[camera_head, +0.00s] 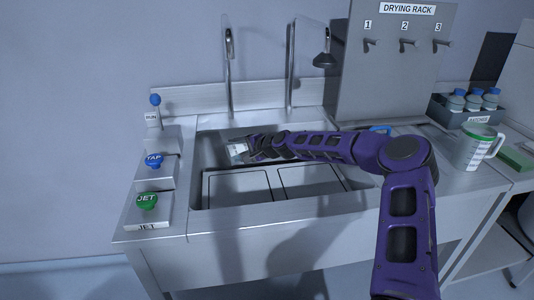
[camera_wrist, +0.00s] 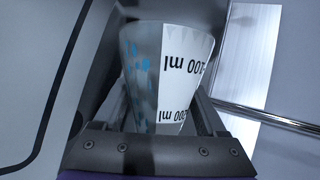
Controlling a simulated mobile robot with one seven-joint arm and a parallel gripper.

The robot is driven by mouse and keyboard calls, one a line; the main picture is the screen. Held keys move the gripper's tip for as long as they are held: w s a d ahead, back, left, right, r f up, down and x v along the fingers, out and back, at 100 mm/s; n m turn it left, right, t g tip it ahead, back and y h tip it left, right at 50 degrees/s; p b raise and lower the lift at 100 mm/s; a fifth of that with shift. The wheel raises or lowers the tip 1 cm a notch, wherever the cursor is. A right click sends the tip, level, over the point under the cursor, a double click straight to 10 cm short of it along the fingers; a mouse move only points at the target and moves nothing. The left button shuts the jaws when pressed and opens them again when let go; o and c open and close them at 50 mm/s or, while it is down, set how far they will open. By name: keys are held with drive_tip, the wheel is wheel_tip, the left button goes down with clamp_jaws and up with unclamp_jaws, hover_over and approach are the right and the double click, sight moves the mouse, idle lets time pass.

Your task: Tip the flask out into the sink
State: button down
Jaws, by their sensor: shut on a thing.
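My gripper (camera_head: 250,149) reaches in from the right over the left part of the steel sink (camera_head: 197,160). It is shut on a small pale flask (camera_head: 237,149), which looks tilted, lying roughly sideways, in the head view. In the wrist view the flask (camera_wrist: 168,75) sits between the two fingers of my gripper (camera_wrist: 165,110). It has a white label with upside-down "100 ml" print and blue specks on its clear side. I cannot tell whether anything is flowing out. Its mouth is not clearly visible.
Blue TAP (camera_head: 154,160) and green JET (camera_head: 147,201) buttons stand left of the sink, with a RUN lever (camera_head: 155,103) behind. A tall faucet (camera_head: 228,70) and a shower-like spout (camera_head: 325,60) rise behind. A drying rack (camera_head: 395,85) and measuring jug (camera_head: 472,150) are right.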

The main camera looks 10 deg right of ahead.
drive_tip(key=r+p, duration=0.1)
drive_tip(key=a+r+n+h+p, duration=0.1)
drive_tip(key=r+p, duration=0.1)
drive_tip(key=shift+s+a+h, duration=0.2)
drive_tip(key=shift+h, duration=0.1)
drive_tip(key=shift+d+f+n+h, duration=0.1)
drive_tip(key=shift+f+n+h, duration=0.2)
drive_tip(key=shift+f+n, duration=0.1)
drive_tip(key=shift+w+d+f, duration=0.1)
drive_tip(key=shift+d+f, duration=0.05)
drive_tip(key=shift+d, duration=0.05)
drive_tip(key=shift+h, duration=0.3)
